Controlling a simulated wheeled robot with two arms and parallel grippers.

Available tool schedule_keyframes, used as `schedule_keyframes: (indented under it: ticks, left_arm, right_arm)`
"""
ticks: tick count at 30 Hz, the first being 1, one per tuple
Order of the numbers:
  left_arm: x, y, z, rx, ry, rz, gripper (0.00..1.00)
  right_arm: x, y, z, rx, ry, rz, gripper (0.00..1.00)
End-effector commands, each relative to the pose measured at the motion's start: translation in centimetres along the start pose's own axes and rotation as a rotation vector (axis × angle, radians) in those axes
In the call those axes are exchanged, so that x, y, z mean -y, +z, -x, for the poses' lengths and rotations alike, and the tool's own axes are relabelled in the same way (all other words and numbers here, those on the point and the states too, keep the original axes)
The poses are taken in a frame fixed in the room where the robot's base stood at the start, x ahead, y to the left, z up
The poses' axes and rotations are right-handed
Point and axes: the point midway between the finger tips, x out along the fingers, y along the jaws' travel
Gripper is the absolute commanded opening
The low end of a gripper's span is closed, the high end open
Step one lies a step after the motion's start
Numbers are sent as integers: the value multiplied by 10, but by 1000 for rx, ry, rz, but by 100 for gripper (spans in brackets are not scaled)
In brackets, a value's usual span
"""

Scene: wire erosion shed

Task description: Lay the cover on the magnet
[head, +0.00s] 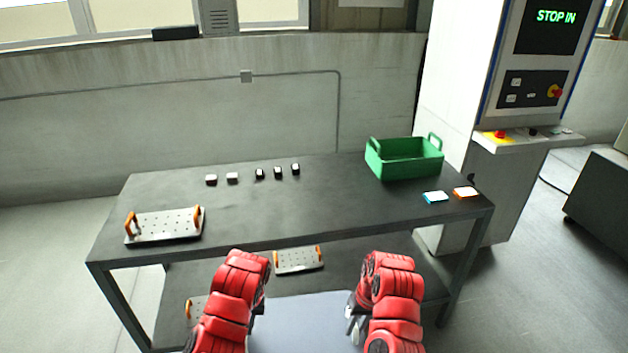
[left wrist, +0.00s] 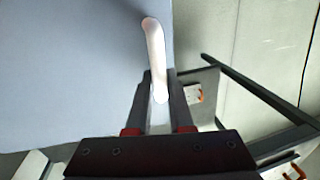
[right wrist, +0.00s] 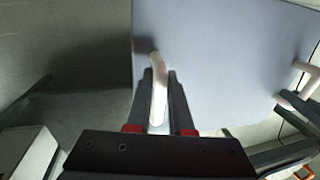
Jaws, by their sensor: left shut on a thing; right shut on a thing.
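The cover is a flat blue-grey panel (head: 303,325) at the bottom of the head view, between my two red arms. It fills the left of the left wrist view (left wrist: 75,70) and the middle of the right wrist view (right wrist: 220,60). My left gripper (left wrist: 160,85) is shut on one white bar handle of the cover. My right gripper (right wrist: 158,85) is shut on another white handle (right wrist: 156,62). In the head view the right gripper (head: 354,322) shows partly beside the cover; the left is mostly hidden by its arm. I cannot tell which thing is the magnet.
A dark table (head: 300,210) stands ahead, beyond the cover. It bears a perforated plate (head: 165,226) with orange handles, several small blocks, a green crate (head: 405,168), and blue (head: 435,197) and orange (head: 465,192) pieces. More plates lie on its lower shelf. A control cabinet (head: 465,80) stands right.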

Motion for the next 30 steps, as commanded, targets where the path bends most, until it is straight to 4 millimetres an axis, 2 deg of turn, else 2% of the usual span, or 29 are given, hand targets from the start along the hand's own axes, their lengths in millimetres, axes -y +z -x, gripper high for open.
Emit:
schedule_keyframes:
  ticks: [15, 30]
  left_arm:
    - [6, 13, 19, 2, -2, 0, 0]
    - [6, 14, 24, 0, 1, 0, 0]
  right_arm:
    - [7, 12, 19, 0, -2, 1, 0]
    - [7, 14, 24, -2, 1, -1, 0]
